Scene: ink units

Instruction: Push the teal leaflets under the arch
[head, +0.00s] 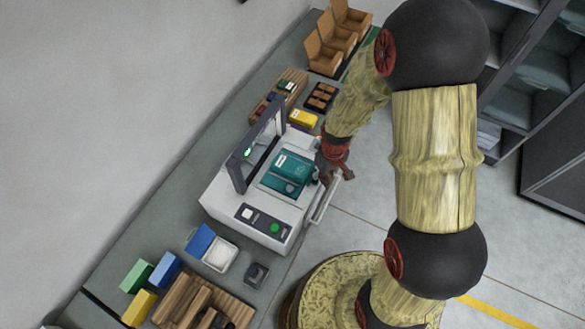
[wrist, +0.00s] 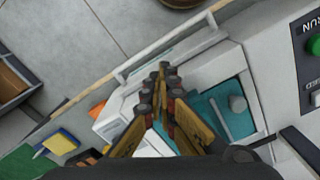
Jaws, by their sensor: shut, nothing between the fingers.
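A teal block with a pale label, which looks like the teal leaflets (head: 293,164), lies on the bed of the light grey machine (head: 222,196). A teal surface with a round knob (head: 281,186) sits just in front of it; teal also shows in the wrist view (wrist: 214,98), partly behind my fingers. A dark upright frame, which looks like the arch (head: 272,125), stands along the machine's left side. My gripper (head: 323,177) is at the machine's right edge, beside the teal things. In the wrist view my gripper (wrist: 163,72) is shut and empty. I cannot tell whether it touches the leaflets.
A rail handle (head: 325,200) runs along the machine's right edge. A button panel (head: 260,221) with a green button is at its front. A yellow box (head: 303,119) and a dark tray (head: 320,97) stand behind. Blocks and a wooden rack (head: 188,297) crowd the bench front.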

